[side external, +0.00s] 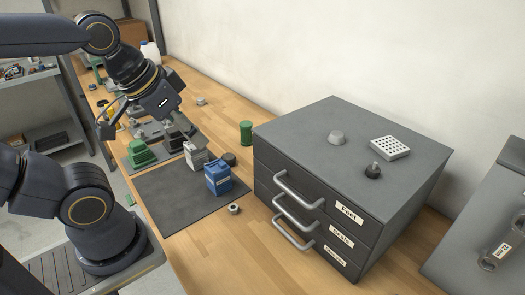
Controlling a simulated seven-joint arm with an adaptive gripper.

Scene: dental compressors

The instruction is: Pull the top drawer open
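The dark grey drawer cabinet (410,165) stands on the wooden bench at the right, with three drawers one above another. The top drawer (322,190) looks shut, its front in line with the others. Its light grey bar handle (300,190) is in plain view, and a white label (349,213) is at its right. My gripper (146,130) hangs over the far left part of the bench, well away from the cabinet. Its fingers look spread apart, with nothing seen between them; the right finger is hard to tell from the dark things behind it.
A blue container (217,179), a grey-white box (196,154) and a green cylinder (246,132) stand left of the cabinet. A small nut-like part (234,208) lies near the handles. A white perforated block (390,148) and two knobs sit on the cabinet top. The dark mat (175,200) is mostly clear.

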